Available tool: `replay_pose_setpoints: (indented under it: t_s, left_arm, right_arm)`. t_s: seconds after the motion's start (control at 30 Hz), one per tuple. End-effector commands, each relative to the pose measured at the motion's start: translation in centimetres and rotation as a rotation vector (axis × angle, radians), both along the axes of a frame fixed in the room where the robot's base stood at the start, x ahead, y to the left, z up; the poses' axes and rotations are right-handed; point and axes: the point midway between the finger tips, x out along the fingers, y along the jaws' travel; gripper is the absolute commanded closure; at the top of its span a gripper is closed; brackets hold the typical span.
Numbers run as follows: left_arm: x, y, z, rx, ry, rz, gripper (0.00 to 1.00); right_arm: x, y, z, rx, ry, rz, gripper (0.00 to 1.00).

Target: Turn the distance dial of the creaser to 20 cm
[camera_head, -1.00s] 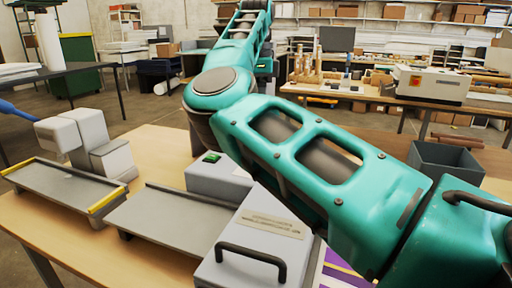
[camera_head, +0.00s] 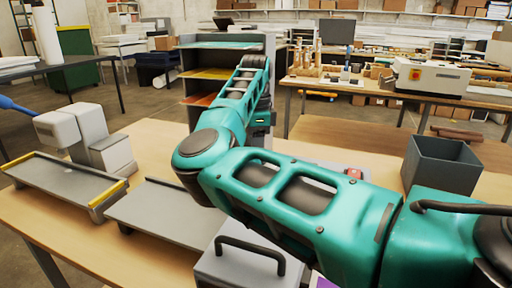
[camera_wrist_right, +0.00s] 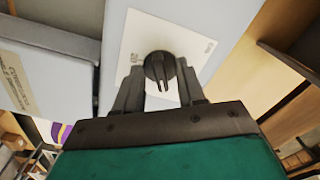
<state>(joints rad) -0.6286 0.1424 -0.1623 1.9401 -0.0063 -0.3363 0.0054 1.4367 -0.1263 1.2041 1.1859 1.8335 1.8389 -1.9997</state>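The distance dial (camera_wrist_right: 158,66) is a black round knob with a raised pointer bar, on a white plate (camera_wrist_right: 188,38) in the right wrist view. The bar points toward the bottom of the picture; "20" is printed left of the knob, and a small mark on the right is hard to read. My right gripper (camera_wrist_right: 160,88) has its fingers apart, one on each side of the knob's lower part; contact cannot be told. In the head view the grey machine with a black handle (camera_head: 250,252), seemingly the creaser, is partly behind my right arm and the dial is hidden. My left gripper is out of view.
A grey flat bed (camera_head: 165,215) and a machine with a blue lever (camera_head: 75,130) stand on the left of the table. An open dark bin (camera_head: 440,165) stands at the right. A shelf unit with coloured sheets (camera_head: 200,75) stands behind.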

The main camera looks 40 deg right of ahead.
Motion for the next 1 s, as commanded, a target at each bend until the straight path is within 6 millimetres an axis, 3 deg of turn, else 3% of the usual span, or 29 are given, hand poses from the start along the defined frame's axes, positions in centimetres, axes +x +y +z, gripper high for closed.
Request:
replay_pose_setpoints:
  t_s: [0.23,0.63,1.0]
  left_arm:
    - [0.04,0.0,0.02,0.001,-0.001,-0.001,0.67]
    - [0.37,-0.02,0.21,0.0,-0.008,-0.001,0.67]
    - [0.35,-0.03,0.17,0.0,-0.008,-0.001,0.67]
  right_arm:
    - [0.01,0.02,-0.08,0.0,0.0,0.0,0.61]
    - [0.01,0.02,-0.04,0.0,0.0,0.0,0.99]
    - [0.02,0.01,-0.03,0.0,0.0,-0.009,1.0]
